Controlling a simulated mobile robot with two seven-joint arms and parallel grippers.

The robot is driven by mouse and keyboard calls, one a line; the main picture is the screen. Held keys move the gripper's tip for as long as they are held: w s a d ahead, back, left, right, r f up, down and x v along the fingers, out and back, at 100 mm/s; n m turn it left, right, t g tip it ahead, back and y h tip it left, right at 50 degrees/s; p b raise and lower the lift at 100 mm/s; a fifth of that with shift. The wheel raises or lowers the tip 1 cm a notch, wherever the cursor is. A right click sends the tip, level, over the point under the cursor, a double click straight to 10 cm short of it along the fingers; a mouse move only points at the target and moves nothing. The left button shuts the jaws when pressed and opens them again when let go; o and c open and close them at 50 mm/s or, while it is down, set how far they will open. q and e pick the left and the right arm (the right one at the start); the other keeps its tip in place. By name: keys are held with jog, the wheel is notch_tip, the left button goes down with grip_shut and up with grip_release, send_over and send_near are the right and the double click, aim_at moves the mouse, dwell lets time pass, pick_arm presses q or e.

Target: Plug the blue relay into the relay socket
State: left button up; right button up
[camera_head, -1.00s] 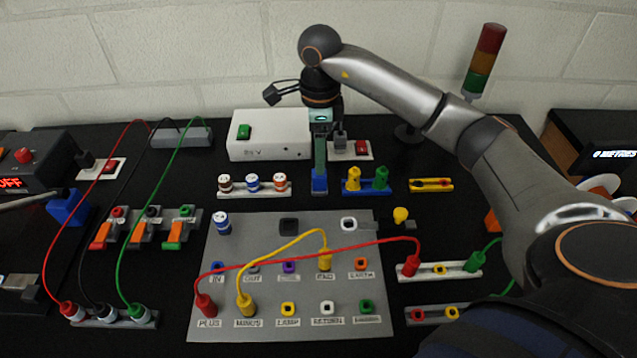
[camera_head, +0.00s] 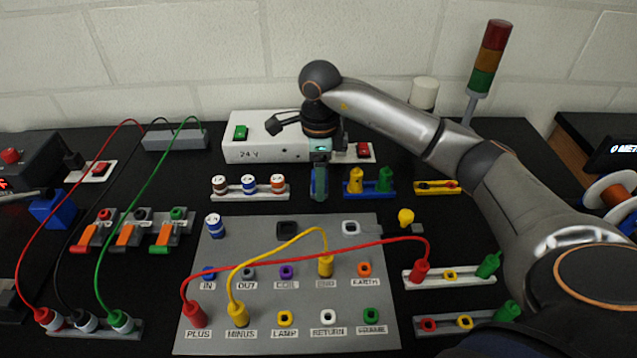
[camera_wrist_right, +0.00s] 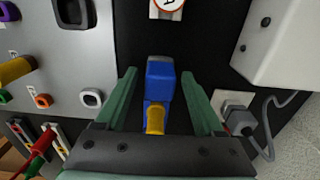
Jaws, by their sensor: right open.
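The blue relay (camera_wrist_right: 160,82) shows in the right wrist view as a small blue block between the two green fingers of my right gripper (camera_wrist_right: 159,74). A finger stands on each side of it, with dark gaps between. In the head view my right gripper (camera_head: 320,190) points straight down behind the board, and its fingers mostly hide the relay. The relay socket appears to be the black square opening (camera_head: 288,229) at the top of the grey board (camera_head: 255,240); it also shows in the right wrist view (camera_wrist_right: 74,14). My left gripper is not in view.
A blue rack with a yellow plug (camera_head: 355,180) and a green plug stands just right of the gripper. A rack of white-banded plugs (camera_head: 249,186) is to its left. A white power box (camera_head: 270,150) stands behind. Yellow and red cables arch over the board.

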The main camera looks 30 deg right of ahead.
jog(key=shift+c, duration=0.3)
dwell(0.5)
grip_shut()
dwell(0.4)
jog(key=shift+r, duration=0.15)
dwell(0.3)
jog(key=shift+r+p, duration=2.2)
jog(key=shift+r, duration=0.7)
